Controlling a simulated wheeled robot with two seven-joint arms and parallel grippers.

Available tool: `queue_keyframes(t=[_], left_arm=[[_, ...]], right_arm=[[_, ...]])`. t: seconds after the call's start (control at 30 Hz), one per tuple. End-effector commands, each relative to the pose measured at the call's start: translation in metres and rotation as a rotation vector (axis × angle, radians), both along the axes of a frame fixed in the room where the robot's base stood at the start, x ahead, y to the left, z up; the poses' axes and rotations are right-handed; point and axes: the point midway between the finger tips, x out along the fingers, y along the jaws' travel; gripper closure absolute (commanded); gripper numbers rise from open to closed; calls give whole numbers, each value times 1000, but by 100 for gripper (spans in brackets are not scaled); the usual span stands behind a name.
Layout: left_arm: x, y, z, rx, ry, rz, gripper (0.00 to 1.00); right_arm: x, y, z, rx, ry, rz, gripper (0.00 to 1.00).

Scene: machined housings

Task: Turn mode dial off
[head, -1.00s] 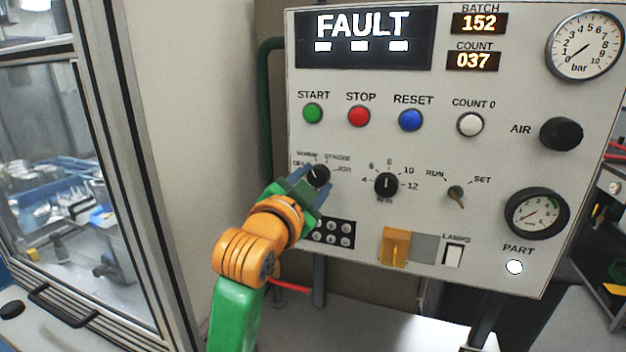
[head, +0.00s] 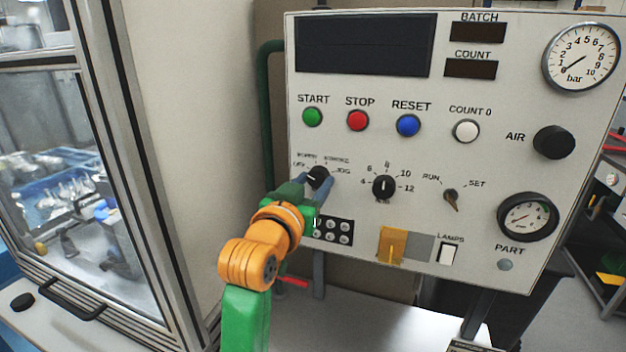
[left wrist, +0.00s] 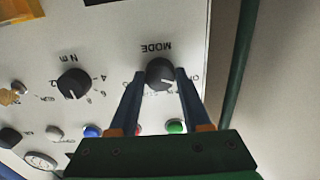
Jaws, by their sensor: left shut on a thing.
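The black mode dial (head: 318,176) sits at the left of the control panel (head: 470,215), among labels reading OFF, POWER, STROKE and JOG. It also shows in the left wrist view (left wrist: 159,73), upside down under the word MODE. There its white mark points toward the side of the OFF label. My left gripper (head: 314,187) has its two blue fingers on either side of the dial and is shut on it. The fingers also show in the left wrist view (left wrist: 160,76). In the head view the gripper partly covers the dial's lower edge. My right gripper is not in view.
The main display (head: 363,46) is dark, as are the batch and count windows. The torque dial (head: 385,187) is right of the mode dial, with a socket block (head: 333,231) below. A green pipe (head: 267,110) and a glass-doored machine (head: 80,190) stand to the left.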

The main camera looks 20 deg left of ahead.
Motion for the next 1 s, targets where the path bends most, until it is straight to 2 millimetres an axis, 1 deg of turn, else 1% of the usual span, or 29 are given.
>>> queue_keyframes(t=[0.03,0.57,0.6,0.7,1.0], left_arm=[[0,0,2,-11,-5,1,100],[0,0,2,-34,-5,1,100],[0,0,2,-34,-5,1,47],[0,0,2,-34,-4,1,22],[-2,0,1,-33,-3,1,22]], right_arm=[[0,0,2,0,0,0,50],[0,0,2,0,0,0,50],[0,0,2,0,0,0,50],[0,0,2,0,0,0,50],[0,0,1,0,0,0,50]])
